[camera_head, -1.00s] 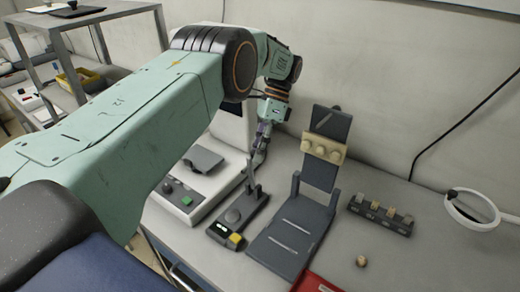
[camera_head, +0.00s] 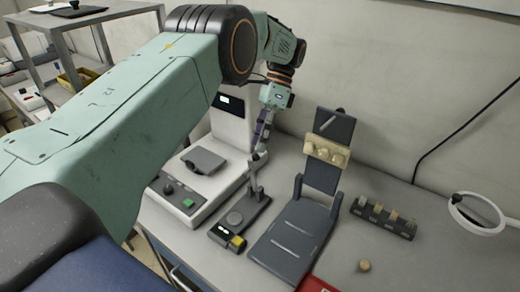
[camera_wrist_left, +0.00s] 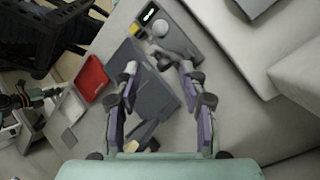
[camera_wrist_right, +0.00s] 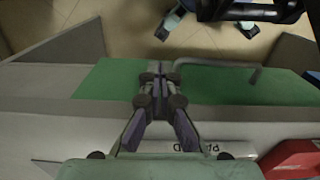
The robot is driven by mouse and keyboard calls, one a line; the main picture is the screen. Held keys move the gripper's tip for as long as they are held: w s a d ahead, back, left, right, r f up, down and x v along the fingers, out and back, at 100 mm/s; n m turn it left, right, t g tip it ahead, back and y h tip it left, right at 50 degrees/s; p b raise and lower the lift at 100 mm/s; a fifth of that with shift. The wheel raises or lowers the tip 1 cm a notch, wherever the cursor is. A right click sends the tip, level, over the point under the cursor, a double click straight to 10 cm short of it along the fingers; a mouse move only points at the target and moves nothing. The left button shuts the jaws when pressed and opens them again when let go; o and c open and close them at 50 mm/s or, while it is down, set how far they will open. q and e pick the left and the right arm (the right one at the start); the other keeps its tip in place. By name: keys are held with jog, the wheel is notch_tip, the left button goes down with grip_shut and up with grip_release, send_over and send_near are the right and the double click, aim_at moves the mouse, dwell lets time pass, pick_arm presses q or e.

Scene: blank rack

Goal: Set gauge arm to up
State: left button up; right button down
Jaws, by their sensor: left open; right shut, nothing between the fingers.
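The gauge (camera_head: 238,220) is a small dark grey device on the bench, with a round disc, a yellow button and a lit green display. Its thin grey gauge arm (camera_head: 253,183) stands near upright at the back end. My left gripper (camera_head: 262,140) is above and behind the gauge, its fingertips close to the top of the arm. Contact cannot be told. In the left wrist view the open fingers (camera_wrist_left: 158,70) point toward the gauge (camera_wrist_left: 180,22), with the grey arm piece (camera_wrist_left: 178,45) near the right finger. My right gripper (camera_wrist_right: 160,85) is shut and empty.
A white instrument (camera_head: 200,185) stands left of the gauge. A dark stand with a beige block (camera_head: 327,150) is close on its right. Further right are a small rack (camera_head: 383,218), a loose knob (camera_head: 364,266) and a ring magnifier (camera_head: 476,212). A red tray (camera_head: 316,285) lies in front.

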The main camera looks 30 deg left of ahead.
pick_arm(q)
jog(key=shift+r, duration=2.75)
jog(key=shift+s, duration=0.15)
jog(key=shift+r, duration=0.15)
